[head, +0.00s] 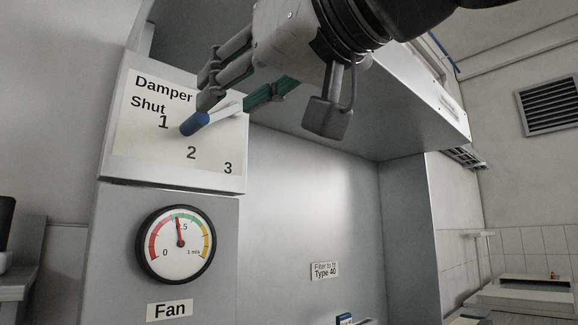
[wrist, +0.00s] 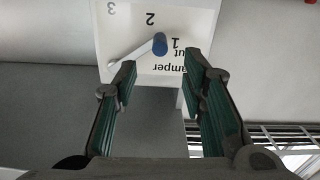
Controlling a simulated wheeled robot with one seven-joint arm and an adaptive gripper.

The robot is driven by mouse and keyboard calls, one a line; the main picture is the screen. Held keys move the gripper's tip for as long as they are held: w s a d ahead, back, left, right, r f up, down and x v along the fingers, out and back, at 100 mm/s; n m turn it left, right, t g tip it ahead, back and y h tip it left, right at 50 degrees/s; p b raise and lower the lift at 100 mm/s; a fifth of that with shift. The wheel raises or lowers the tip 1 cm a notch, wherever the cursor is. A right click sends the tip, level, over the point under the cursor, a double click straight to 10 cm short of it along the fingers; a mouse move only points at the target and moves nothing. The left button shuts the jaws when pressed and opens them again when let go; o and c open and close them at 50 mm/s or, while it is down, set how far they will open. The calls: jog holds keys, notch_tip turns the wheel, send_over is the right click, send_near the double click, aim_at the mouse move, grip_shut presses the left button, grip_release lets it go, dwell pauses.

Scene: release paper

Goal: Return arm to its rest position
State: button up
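My gripper (head: 236,92) is at the upper middle of the head view, in front of the damper panel. In the wrist view its green-padded fingers (wrist: 160,88) are spread apart with nothing between them. The damper lever (head: 218,114) is white with a blue knob (head: 194,124). Part of the lever is close behind the fingers in the head view.
A round gauge (head: 176,244) sits below the panel, above a Fan label (head: 170,309). A metal hood (head: 420,90) overhangs at the upper right, near my wrist. The recess under it looks open, with a filter label (head: 324,271) on its back wall.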

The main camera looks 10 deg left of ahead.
jog(key=shift+s+d, duration=0.5)
jog(key=w+d+f+m+g+h+p, duration=0.1)
jog(key=d+f+m+h, duration=0.2)
jog(key=f, duration=0.4)
jog(key=w+d+f+h+p, duration=0.1)
jog(key=w+d+f+h, duration=0.15)
jog(key=d+f, duration=0.4)
jog(key=w+d+f+m+g+h+p, duration=0.1)
jog(key=d+f+m+h, duration=0.15)
jog(key=f, duration=0.55)
jog(key=s+d+f+m+g+h+p, duration=0.1)
jog(key=s+d+f+h, duration=0.1)
jog(key=s+d+f, duration=0.2)
jog(key=s+d+f+m+g+h+p, duration=0.1)
jog(key=s+d+f, duration=0.3)
jog(key=f, duration=0.5)
jog(key=s+d+f+m+g+h+p, duration=0.1)
jog(key=s+d+f+m+g+h, duration=0.1)
jog(key=d+f, duration=0.5)
jog(key=shift+s+d+f+m+g+h, duration=0.35)
jog(key=shift+s+d+m+g, duration=0.3)
jog(key=shift+s, duration=0.6)
jog(key=shift+a+r, duration=0.1)
